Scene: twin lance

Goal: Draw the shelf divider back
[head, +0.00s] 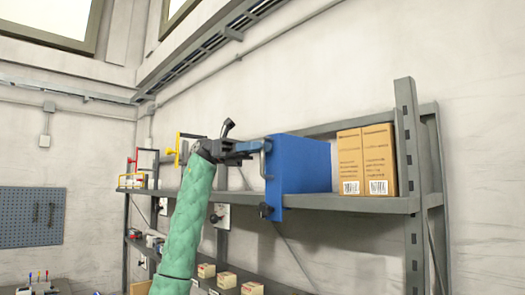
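The shelf divider (303,165) is a blue upright panel with a blue box-like body on the upper shelf (345,202). A grey bar handle (263,162) stands on its left edge, and a dark knob (265,210) sits below it. My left gripper (262,146) is at the upper part of the handle, coming from the left on a green-sleeved arm. Its fingertips overlap the handle in the picture. Whether they are closed around it is too small to tell. My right gripper is not in view.
Two tan cartons (366,160) stand right of the divider, close to the grey rack post (410,185). Red and yellow frames (135,172) stand at the rack's far left end. Small boxes (226,280) sit on the lower shelf.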

